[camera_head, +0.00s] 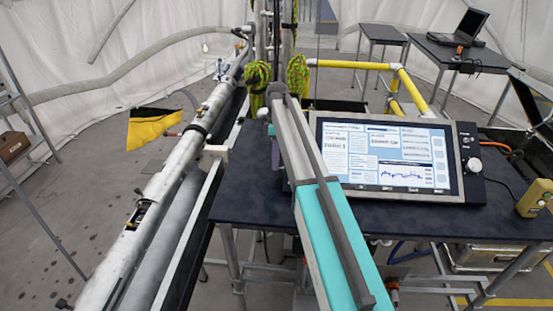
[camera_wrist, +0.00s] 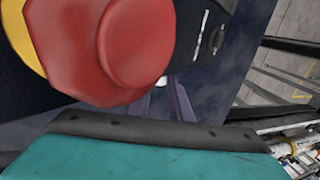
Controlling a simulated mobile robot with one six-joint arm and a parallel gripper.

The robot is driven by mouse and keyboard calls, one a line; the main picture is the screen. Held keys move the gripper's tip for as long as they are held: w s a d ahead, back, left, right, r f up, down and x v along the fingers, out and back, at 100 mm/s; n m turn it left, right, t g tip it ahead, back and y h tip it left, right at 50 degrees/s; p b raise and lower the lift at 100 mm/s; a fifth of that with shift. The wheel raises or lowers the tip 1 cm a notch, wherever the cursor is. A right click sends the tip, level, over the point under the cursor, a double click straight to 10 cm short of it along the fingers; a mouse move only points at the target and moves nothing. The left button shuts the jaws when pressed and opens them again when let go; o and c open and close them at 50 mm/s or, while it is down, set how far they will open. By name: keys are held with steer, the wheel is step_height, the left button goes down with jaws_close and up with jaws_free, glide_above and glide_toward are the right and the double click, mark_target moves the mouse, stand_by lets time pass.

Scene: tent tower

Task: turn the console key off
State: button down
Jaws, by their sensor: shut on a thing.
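The console (camera_head: 385,160) stands on the dark table with its screen lit. Its left end is behind my arm in the head view. In the wrist view a large red mushroom button (camera_wrist: 105,45) on a yellow base fills the upper left. The console's black side panel (camera_wrist: 210,35) with small white markings shows beside it. My gripper (camera_wrist: 165,103) is at this panel, just below the button in the picture, with its fingers partly hidden behind the button and my wrist. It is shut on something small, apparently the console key. The key itself and its angle are hidden.
The dark table (camera_head: 250,190) carries the console, and a yellow device (camera_head: 534,198) stands at its right end. A long metal tube (camera_head: 165,185) slants along the left. Yellow rails (camera_head: 350,65) and side tables with a laptop (camera_head: 459,32) are behind.

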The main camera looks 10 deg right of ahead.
steer(key=shift+w+g+p, duration=0.2)
steer(key=shift+g+p, duration=0.4)
steer(key=shift+p, duration=0.15)
steer(key=shift+f, duration=0.1)
steer(key=c, duration=1.6)
jaws_free()
steer(key=shift+c, duration=0.2)
